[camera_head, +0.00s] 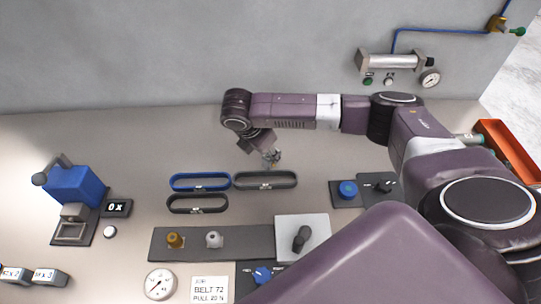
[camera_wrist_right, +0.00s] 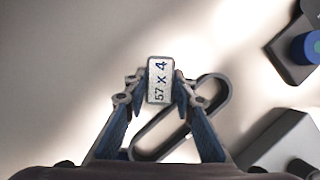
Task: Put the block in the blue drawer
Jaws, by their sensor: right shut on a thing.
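In the head view my right gripper (camera_head: 271,160) is above the bench behind the oval loops, and the block is too small to make out clearly. No drawer can be clearly recognised in either view. A blue oval loop (camera_head: 172,184) lies to the front left of the gripper. My left gripper is not in view.
A grey-green loop (camera_head: 294,180) lies close to the gripper, a black loop (camera_head: 172,204) in front. A blue press-like device (camera_head: 75,186) stands at left, small labelled blocks (camera_head: 47,277) at front left, an orange tray (camera_head: 510,150) at far right. Bench behind the loops is clear.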

